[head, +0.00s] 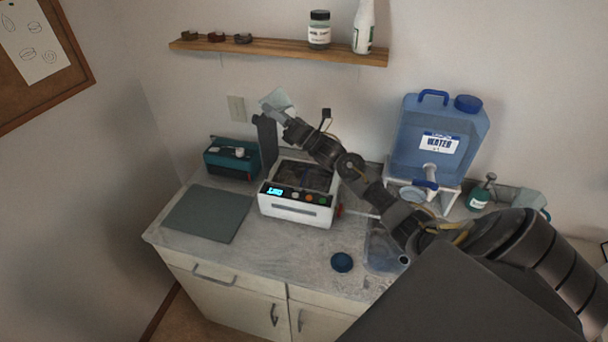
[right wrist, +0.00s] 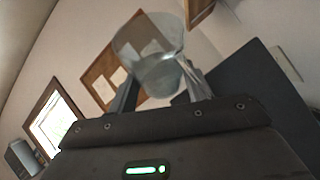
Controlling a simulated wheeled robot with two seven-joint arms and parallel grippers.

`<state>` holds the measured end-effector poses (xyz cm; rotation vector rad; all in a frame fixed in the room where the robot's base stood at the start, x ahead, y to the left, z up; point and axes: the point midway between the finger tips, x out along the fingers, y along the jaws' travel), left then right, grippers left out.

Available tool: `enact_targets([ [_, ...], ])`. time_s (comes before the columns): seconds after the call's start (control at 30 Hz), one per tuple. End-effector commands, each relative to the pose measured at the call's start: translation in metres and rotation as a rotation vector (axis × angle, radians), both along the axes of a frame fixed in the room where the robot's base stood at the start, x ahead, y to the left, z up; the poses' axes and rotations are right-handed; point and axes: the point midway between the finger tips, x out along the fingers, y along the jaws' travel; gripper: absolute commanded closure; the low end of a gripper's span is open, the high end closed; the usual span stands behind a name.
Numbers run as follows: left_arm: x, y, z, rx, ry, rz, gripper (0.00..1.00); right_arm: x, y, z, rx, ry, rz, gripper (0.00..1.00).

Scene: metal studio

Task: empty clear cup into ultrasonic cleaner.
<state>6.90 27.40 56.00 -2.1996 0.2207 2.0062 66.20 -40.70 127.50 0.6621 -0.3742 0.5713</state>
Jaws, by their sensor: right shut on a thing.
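The clear cup (head: 280,98) is held in the air above and behind the ultrasonic cleaner (head: 295,211) in the head view. My right gripper (head: 274,113) is shut on it. In the right wrist view the cup (right wrist: 147,42) sits between the two fingers of the gripper (right wrist: 160,88), and its lower part looks like it holds some clear liquid. The cup looks tilted in the head view. The cleaner is a white box with a lit blue display and a dark, open-looking top, partly behind my right arm. My left gripper is not in view.
A dark upright panel (head: 265,140) stands behind the cleaner's left side. A teal box (head: 231,160) and a grey mat (head: 208,214) lie left. A blue water jug (head: 455,145) stands right. A blue round lid (head: 342,262) is in front. A wooden shelf (head: 280,47) hangs above.

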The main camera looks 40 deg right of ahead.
Motion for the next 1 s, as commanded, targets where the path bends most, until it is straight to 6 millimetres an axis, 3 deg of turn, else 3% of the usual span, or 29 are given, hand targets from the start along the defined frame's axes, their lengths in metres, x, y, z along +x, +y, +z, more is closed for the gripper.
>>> enact_targets([
  [1.0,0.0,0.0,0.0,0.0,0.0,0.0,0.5,0.002,0.013,-0.005,0.141,-0.075,0.001,0.73],
])
